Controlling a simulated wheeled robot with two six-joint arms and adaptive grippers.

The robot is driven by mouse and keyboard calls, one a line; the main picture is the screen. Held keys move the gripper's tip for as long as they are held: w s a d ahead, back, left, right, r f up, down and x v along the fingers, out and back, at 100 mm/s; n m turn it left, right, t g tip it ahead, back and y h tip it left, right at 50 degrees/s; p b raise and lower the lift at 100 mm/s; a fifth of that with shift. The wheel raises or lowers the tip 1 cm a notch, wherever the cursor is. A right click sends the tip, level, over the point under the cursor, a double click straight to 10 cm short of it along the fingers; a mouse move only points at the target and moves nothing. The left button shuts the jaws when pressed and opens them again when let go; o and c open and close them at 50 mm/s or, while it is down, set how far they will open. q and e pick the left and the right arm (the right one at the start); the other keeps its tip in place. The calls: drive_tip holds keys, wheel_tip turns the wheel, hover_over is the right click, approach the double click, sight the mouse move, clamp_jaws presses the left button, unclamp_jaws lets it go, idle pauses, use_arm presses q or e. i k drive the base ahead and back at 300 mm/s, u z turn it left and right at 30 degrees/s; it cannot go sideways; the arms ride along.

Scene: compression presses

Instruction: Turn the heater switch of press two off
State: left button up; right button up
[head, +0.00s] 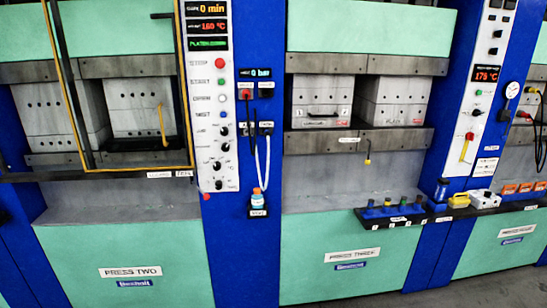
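Press two (120,245) stands at the left, with a teal front and the sign "PRESS TWO" (130,271). A tall white control panel (205,125) on the blue column to its right carries a red temperature display (207,26) reading about 160 °C. Below it are red (219,63), green (221,81), white (222,98) and blue (223,114) buttons. Several black knobs (217,166) sit lower on the panel. Their labels are too small to read, so I cannot tell which control is the heater switch or its position. Neither gripper is in view.
A yellow-edged guard frame (183,90) stands before press two's platens. A small bottle (257,197) sits on a bracket beside the panel. Press three (350,255) is in the middle; a black shelf (420,218) with small items juts out at its right.

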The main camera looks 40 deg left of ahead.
sight(224, 147)
drive_tip(key=z, duration=0.1)
drive_tip(key=i, duration=1)
drive_tip(key=u, duration=0.5)
drive_tip(key=i, duration=0.9)
drive_tip(key=u, duration=0.9)
